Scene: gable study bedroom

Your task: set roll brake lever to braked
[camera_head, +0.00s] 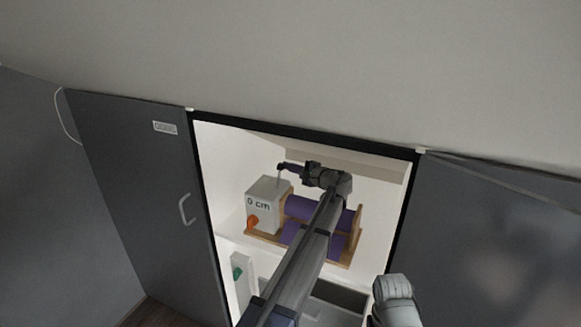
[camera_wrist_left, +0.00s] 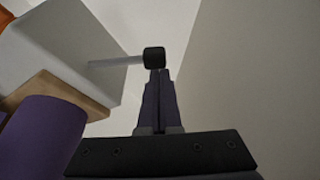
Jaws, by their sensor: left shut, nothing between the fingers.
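The roll brake lever shows in the left wrist view as a thin grey rod with a black knob (camera_wrist_left: 154,55). It sticks out of a white box (camera_wrist_left: 75,45), which in the head view (camera_head: 266,205) is marked "0 cm". The box sits at the left end of a wooden frame with purple rolls (camera_head: 300,208). My left gripper (camera_head: 280,166) is shut and empty above the box. In the left wrist view its fingertips (camera_wrist_left: 160,74) are right at the knob; whether they touch it, I cannot tell.
The roll unit stands in a white recess between dark doors; the left door (camera_head: 135,180) has a handle. An orange part (camera_head: 252,221) is on the box. Below are a white panel with a green part (camera_head: 237,272) and an open grey bin (camera_head: 340,296).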

